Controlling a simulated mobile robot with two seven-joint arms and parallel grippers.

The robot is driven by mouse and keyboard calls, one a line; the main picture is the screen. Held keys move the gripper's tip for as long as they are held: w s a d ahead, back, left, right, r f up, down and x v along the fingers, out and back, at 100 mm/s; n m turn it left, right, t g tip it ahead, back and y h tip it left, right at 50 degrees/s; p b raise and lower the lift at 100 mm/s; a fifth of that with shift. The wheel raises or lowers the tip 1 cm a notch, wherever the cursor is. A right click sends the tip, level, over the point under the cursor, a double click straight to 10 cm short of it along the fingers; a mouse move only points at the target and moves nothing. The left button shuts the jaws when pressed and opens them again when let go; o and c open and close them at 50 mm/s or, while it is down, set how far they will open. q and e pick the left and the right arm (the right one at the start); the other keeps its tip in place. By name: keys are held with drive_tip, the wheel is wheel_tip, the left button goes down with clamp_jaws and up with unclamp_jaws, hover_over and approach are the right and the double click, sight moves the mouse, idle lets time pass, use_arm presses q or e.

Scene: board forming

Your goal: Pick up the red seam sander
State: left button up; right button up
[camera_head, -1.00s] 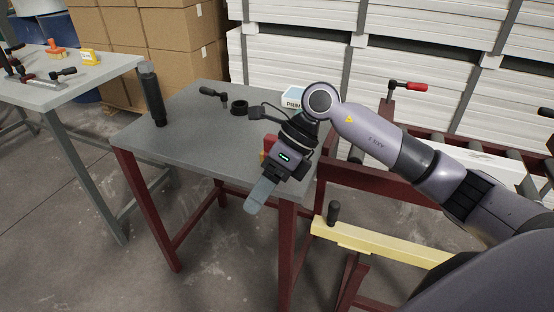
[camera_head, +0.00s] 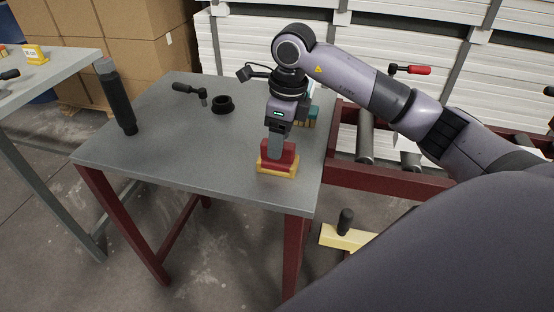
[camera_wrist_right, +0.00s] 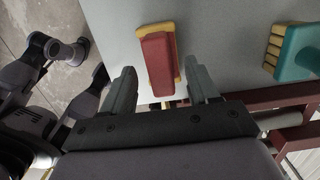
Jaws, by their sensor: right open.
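The red seam sander (camera_head: 278,158) is a red block on a yellowish base. It rests on the grey table (camera_head: 190,155) near its front right corner. My right gripper (camera_head: 275,150) points down over it in the head view and hides part of its top. In the right wrist view the sander (camera_wrist_right: 158,58) lies ahead of and between the two fingers of the right gripper (camera_wrist_right: 162,85). These fingers are open, with clear space on both sides of the sander. My left gripper is not in view.
A teal brush-like tool with yellowish bristles (camera_wrist_right: 297,50) lies right of the sander. A black ring (camera_head: 223,104), a black-handled tool (camera_head: 190,92) and a dark cylinder (camera_head: 117,98) are farther left on the table. The table's middle is clear. A roller conveyor (camera_head: 365,140) stands at right.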

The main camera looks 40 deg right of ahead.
drive_tip(key=shift+w+a+f, duration=0.15)
drive_tip(key=shift+f, duration=1.2)
clamp_jaws()
wheel_tip(320, 180, up, 20)
drive_tip(key=p, duration=0.2)
drive_tip(key=shift+p, duration=0.4)
